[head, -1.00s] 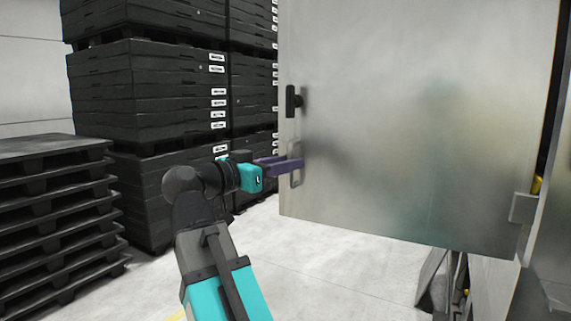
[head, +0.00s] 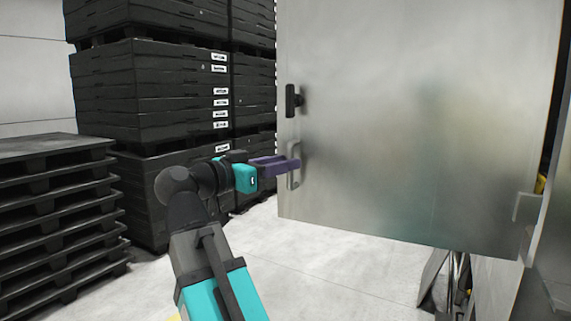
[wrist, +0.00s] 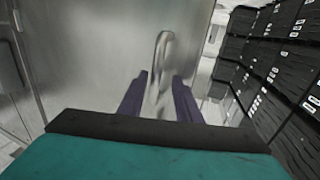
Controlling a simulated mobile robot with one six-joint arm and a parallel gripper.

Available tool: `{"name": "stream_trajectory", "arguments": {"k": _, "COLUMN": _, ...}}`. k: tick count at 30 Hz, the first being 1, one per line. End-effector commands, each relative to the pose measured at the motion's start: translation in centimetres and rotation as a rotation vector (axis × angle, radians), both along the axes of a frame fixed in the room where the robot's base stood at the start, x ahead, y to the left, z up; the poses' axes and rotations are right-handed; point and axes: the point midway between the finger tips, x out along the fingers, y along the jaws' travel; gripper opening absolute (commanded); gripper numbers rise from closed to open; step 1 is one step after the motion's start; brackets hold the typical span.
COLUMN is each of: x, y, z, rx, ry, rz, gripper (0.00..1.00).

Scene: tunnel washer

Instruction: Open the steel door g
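The steel door (head: 420,120) fills the right half of the head view and stands swung out from the machine body at the right. Its U-shaped handle (head: 294,178) is low near the door's left edge; the handle also shows in the wrist view (wrist: 163,55). My gripper (head: 297,161) is at the handle. In the wrist view its two purple fingers (wrist: 160,76) stand apart, one on each side of the handle, with gaps visible beside the bar. Contact with the bar cannot be made out.
A black latch (head: 292,100) sits above the handle. A hinge (head: 525,208) is at the door's lower right. Stacked black crates (head: 150,95) and black pallets (head: 55,210) stand at the left. Pale floor (head: 300,265) is clear below the door.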

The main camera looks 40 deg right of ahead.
Motion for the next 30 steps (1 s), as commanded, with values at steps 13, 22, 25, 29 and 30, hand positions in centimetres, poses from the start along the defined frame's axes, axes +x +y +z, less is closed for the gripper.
{"name": "stream_trajectory", "arguments": {"k": 13, "x": -0.1, "y": 4.8, "z": -0.1, "rx": 0.000, "ry": 0.000, "rz": 0.001, "gripper": 0.31}}
{"name": "stream_trajectory", "arguments": {"k": 22, "x": -0.1, "y": 8.0, "z": 0.0, "rx": 0.000, "ry": 0.000, "rz": 0.001, "gripper": 0.31}}
{"name": "stream_trajectory", "arguments": {"k": 25, "x": -0.2, "y": 9.1, "z": 0.0, "rx": 0.000, "ry": -0.001, "rz": 0.001, "gripper": 0.31}}
{"name": "stream_trajectory", "arguments": {"k": 29, "x": -0.2, "y": 10.5, "z": 0.0, "rx": 0.000, "ry": 0.000, "rz": 0.000, "gripper": 0.31}}
{"name": "stream_trajectory", "arguments": {"k": 30, "x": -0.2, "y": 10.8, "z": 0.0, "rx": -0.001, "ry": 0.000, "rz": 0.000, "gripper": 0.31}}
